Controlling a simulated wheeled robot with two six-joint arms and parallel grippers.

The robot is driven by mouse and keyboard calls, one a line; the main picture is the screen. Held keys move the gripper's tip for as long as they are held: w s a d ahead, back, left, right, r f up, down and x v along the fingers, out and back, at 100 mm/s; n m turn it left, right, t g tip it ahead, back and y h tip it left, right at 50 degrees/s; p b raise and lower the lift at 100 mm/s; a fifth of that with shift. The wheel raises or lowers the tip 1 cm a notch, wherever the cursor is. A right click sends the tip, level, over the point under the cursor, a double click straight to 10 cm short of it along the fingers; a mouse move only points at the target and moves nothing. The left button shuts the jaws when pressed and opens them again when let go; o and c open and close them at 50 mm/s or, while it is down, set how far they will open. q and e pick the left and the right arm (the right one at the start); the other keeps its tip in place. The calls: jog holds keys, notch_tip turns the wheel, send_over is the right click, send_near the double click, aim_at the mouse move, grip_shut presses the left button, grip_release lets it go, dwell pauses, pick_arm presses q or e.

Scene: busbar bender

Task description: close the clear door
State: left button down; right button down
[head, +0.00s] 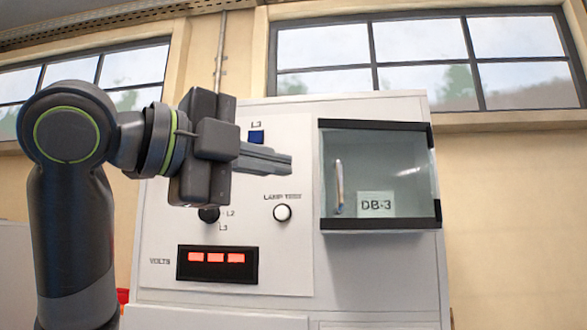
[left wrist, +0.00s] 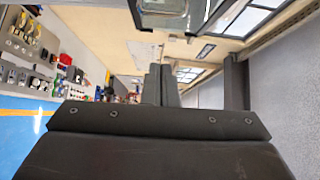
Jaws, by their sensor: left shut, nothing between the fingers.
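The clear door (head: 400,165) is on the upper right of the white cabinet front, with black strips along its top and bottom. A light vertical handle (head: 339,187) shows near its left side, and a "DB-3" label (head: 376,204) shows low behind or on the panel. I cannot tell from this angle how far the door stands from its frame. My left gripper (head: 290,164) is shut and empty, pointing right, left of the door and apart from the handle in the picture. Its fingers also show in the left wrist view (left wrist: 160,85). My right gripper is not in view.
The white cabinet (head: 385,275) carries a blue indicator (head: 256,137), a round lamp-test button (head: 282,213), a dark selector knob (head: 208,214) and a red-lit volts display (head: 217,263). My left arm crosses in front of its left part. Windows are behind. The space before the door looks clear.

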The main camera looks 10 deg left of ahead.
aim_at(328, 181)
pick_arm(q)
jog(key=p+x, duration=0.2)
jog(key=x, duration=0.2)
jog(key=w+a+p+x, duration=0.1)
jog(key=p+x, duration=0.2)
jog(key=x, duration=0.1)
jog(key=w+a+p+x, duration=0.1)
jog(key=p+x, duration=0.1)
jog(key=x, duration=0.2)
jog(key=shift+p, duration=0.35)
